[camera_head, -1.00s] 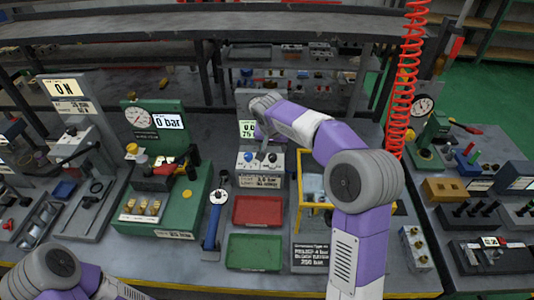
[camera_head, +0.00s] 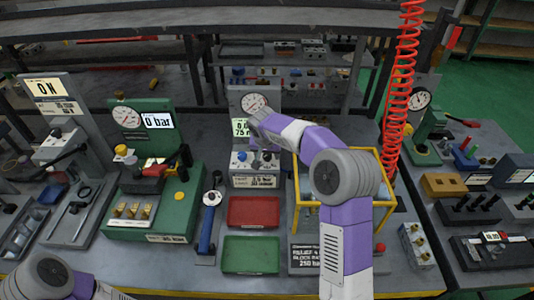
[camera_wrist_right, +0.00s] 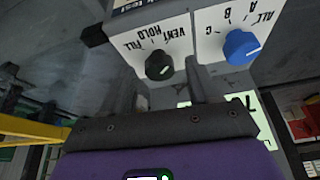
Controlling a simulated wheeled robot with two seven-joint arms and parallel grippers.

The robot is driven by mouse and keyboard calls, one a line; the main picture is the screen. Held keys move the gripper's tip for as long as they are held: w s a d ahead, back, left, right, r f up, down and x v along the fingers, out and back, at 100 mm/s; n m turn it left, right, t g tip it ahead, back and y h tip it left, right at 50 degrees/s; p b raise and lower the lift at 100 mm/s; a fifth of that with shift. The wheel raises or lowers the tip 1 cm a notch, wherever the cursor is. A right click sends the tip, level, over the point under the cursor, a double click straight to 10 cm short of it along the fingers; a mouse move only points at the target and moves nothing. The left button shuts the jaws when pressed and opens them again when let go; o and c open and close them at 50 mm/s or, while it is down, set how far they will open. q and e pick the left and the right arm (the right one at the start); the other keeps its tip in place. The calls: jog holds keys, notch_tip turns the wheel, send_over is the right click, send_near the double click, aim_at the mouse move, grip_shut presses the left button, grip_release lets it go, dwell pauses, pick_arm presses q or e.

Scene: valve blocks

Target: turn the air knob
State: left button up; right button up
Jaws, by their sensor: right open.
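The blue knob also shows in the head view (camera_head: 241,156). Neither is labelled air. My right gripper (camera_wrist_right: 164,80) is open, its fingers on either side of the dark knob in the picture; contact cannot be told. Of my left arm only links show; its gripper is out of view.
A red tray (camera_head: 253,211) and a green tray (camera_head: 250,255) sit in front of the box. A yellow frame (camera_head: 296,190) stands to the right, behind my right arm. A blue-handled tool (camera_head: 206,228) and a green gauge unit (camera_head: 150,215) lie left.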

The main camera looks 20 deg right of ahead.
jog(key=c, duration=1)
jog(key=shift+c, duration=0.2)
jog(key=shift+n, duration=0.3)
jog(key=n+p, duration=0.1)
jog(key=n+y+p, duration=0.1)
jog(key=n+p, duration=0.1)
jog(key=shift+s+d+r+n+t+y, duration=0.1)
jog(key=shift+d+r+n+t+y, duration=0.1)
jog(key=shift+n+t+y, duration=0.1)
jog(key=n+p, duration=0.1)
jog(key=n, duration=0.1)
jog(key=n+y+p, duration=0.1)
jog(key=n+p, duration=0.1)
jog(key=n+y+p, duration=0.1)
jog(key=n+p, duration=0.1)
jog(key=shift+d, duration=0.25)
jog(key=n+p, duration=0.1)
jog(key=n, duration=0.1)
jog(key=n+y+p, duration=0.1)
jog(key=shift+d+f+n+g+y, duration=0.1)
jog(key=shift+n+g+y, duration=0.2)
jog(key=shift+n+g, duration=0.1)
jog(key=shift+w+f+n+g+y+p, duration=0.15)
jog(key=shift+n+g+y+p, duration=0.15)
jog(key=shift+n, duration=0.65)
jog(key=shift+w+r+n+g+y+p, duration=0.15)
jog(key=shift+n+p, duration=0.25)
jog(key=shift+n, duration=0.55)
jog(key=shift+f+g, duration=0.1)
jog(key=shift+g, duration=0.15)
